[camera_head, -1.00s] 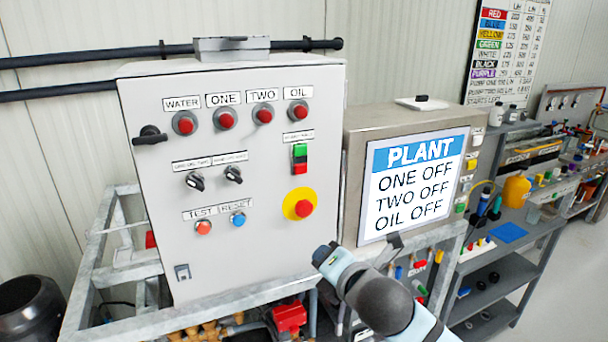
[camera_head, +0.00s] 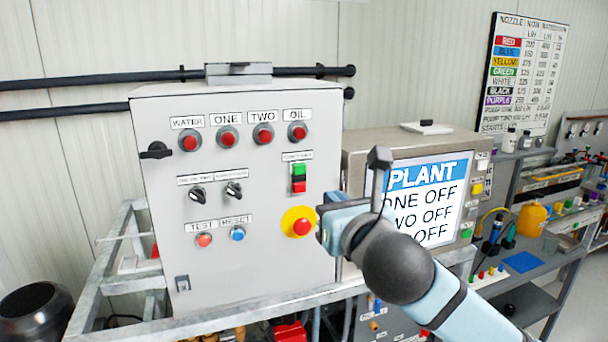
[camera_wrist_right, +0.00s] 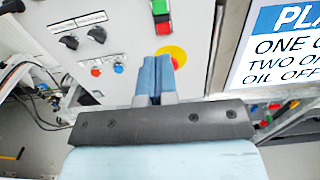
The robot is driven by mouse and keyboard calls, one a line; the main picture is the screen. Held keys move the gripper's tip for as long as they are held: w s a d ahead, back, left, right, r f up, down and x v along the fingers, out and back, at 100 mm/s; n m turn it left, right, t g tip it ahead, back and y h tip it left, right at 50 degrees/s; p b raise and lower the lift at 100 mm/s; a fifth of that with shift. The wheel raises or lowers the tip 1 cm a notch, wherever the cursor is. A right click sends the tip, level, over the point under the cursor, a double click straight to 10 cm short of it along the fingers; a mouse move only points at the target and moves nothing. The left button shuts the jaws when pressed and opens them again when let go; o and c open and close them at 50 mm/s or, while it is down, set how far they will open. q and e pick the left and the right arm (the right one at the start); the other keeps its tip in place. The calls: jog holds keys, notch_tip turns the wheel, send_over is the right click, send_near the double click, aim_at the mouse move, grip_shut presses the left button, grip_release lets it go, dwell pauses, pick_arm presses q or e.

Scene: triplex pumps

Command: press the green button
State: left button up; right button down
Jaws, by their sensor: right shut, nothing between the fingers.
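The green button (camera_head: 299,170) is the upper half of a small green-and-red block on the front of the grey control panel (camera_head: 265,200). In the right wrist view the green button (camera_wrist_right: 159,7) is at the top edge, cut off by the frame. My right gripper (camera_head: 326,216) is right of and below the block, beside the yellow-ringed red emergency stop (camera_head: 301,226). In the wrist view its blue fingers (camera_wrist_right: 156,66) are shut together and empty, pointing at the panel below the block. The gap to the panel is hard to judge. My left gripper is not in view.
Red lamps line the panel's top. Two black selectors (camera_head: 215,190), an orange-red test button (camera_head: 204,239) and a blue reset button (camera_head: 237,233) sit lower. The PLANT screen (camera_head: 430,175) reads ONE OFF and stands behind my right arm. A metal frame (camera_head: 215,308) runs below.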

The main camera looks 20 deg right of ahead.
aim_at(301, 170)
jog(key=w+p, duration=0.1)
jog(key=w, duration=0.5)
jog(key=w+p, duration=0.1)
jog(key=w, duration=0.5)
jog(key=shift+w+a, duration=0.2)
jog(key=shift+w, duration=0.75)
